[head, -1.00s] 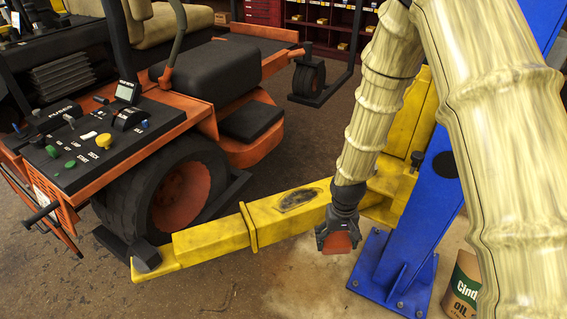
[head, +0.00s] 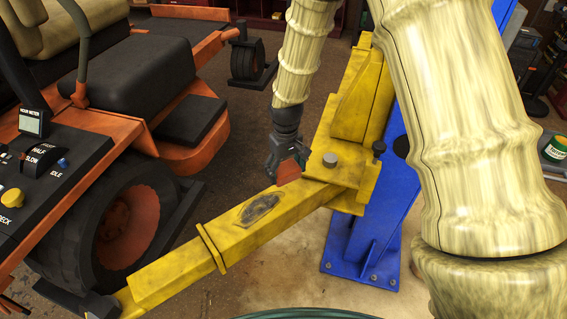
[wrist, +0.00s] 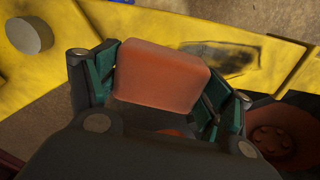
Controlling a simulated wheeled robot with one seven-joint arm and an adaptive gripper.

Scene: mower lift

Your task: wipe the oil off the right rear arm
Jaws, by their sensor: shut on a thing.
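The yellow lift arm (head: 185,262) runs from the blue post to the mower's rear wheel. A dark oil patch (head: 262,208) lies on its top face, and the patch also shows in the wrist view (wrist: 232,57). My gripper (head: 283,172) is shut on an orange-red block-like pad (wrist: 160,75), held between its teal-lined fingers. The pad (head: 289,172) is just above or at the arm's far edge, between the oil patch and the pivot bolt. I cannot tell whether it touches the arm.
The blue post (head: 365,240) with its bolted base stands right of the arm. The orange mower (head: 150,130) with its black rear wheel (head: 105,230) is at the left. A round bolt head (head: 330,159) rises at the arm's pivot. A green rim (head: 320,313) shows at the bottom edge.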

